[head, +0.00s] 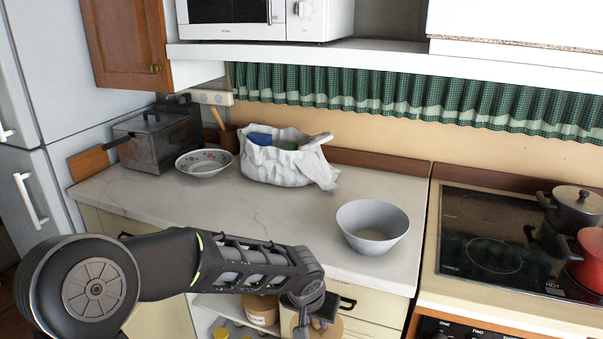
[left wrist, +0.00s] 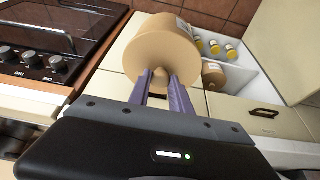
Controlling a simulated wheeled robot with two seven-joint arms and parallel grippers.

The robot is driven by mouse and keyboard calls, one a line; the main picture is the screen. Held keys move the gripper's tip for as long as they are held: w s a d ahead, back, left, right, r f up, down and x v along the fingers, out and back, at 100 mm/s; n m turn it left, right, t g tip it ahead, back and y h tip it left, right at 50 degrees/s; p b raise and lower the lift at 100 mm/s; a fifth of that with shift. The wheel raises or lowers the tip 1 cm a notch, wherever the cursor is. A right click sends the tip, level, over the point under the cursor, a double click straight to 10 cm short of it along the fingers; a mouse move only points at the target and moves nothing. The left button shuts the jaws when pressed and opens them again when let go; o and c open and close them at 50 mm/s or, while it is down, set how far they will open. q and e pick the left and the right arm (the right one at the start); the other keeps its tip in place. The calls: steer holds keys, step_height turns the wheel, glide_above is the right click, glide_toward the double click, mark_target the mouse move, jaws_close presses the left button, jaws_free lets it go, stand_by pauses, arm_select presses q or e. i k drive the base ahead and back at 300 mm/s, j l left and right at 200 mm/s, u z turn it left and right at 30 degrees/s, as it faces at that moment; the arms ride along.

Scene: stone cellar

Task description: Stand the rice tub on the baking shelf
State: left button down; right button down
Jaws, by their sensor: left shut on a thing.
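My left gripper (head: 314,310) is shut on the knob of a tan, round tub, which I take for the rice tub; its text cannot be read. In the left wrist view, the two purple fingers (left wrist: 161,80) pinch the knob, and the tub (left wrist: 150,45) extends beyond them. In the head view the tub (head: 335,330) is mostly hidden behind the gripper, in front of the counter. The open white baking shelf (head: 213,301) is below the countertop, left of the gripper; it also shows in the left wrist view (left wrist: 245,75). My right gripper is not in view.
Another tan tub (head: 262,308) stands on the shelf, with several yellow-lidded jars (left wrist: 215,47) beside it. On the counter are a grey bowl (head: 372,227), a white bag (head: 283,163) and a patterned bowl (head: 204,163). A drawer handle (left wrist: 264,113) is near the shelf.

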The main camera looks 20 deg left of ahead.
mark_target(222, 298)
steer(key=j+z, duration=0.15)
steer(key=j, duration=0.35)
steer(key=j+z, duration=0.15)
steer(key=j, duration=0.4)
steer(key=k+j+z, duration=0.15)
steer(key=j, duration=0.35)
steer(key=j+z, duration=0.15)
steer(key=j, duration=0.35)
steer(key=k, duration=0.05)
